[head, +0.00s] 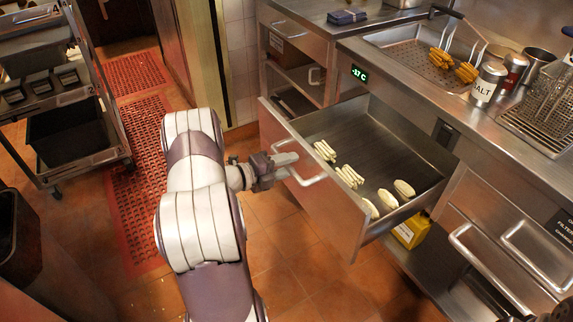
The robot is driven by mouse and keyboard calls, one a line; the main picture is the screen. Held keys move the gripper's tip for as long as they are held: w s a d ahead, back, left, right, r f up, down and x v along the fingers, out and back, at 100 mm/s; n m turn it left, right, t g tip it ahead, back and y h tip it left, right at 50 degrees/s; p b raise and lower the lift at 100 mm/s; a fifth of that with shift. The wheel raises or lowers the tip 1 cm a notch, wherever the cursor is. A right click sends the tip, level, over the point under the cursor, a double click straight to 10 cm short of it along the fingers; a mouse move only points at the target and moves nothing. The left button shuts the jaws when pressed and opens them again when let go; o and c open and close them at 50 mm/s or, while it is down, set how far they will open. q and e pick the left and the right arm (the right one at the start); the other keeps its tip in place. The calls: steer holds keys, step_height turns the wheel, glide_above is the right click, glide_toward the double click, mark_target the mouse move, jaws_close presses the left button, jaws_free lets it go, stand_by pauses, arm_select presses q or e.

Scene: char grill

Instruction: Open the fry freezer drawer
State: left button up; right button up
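The fry freezer drawer (325,192) is a deep steel drawer under the counter and stands pulled well out. Several pale frozen pieces, some fry bundles and some oval patties, lie on its floor. Its bar handle (316,181) is on the front panel. My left gripper (284,166) is at the left part of this handle, its fingers closed about the bar as far as I can see; the fingertips are partly hidden. My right gripper cannot be made out.
A freezer display (359,75) reads below zero above the drawer. A fry tray (425,62) and salt can (487,84) stand on the counter. A yellow box (411,231) sits under the drawer. A wheeled rack (62,95) stands left. The tiled floor before the drawer is clear.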

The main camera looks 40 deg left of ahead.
arm_select(q)
steer(key=p+v, duration=0.1)
steer(key=v, duration=1.1)
steer(key=shift+s, duration=0.3)
steer(key=shift+a, duration=0.15)
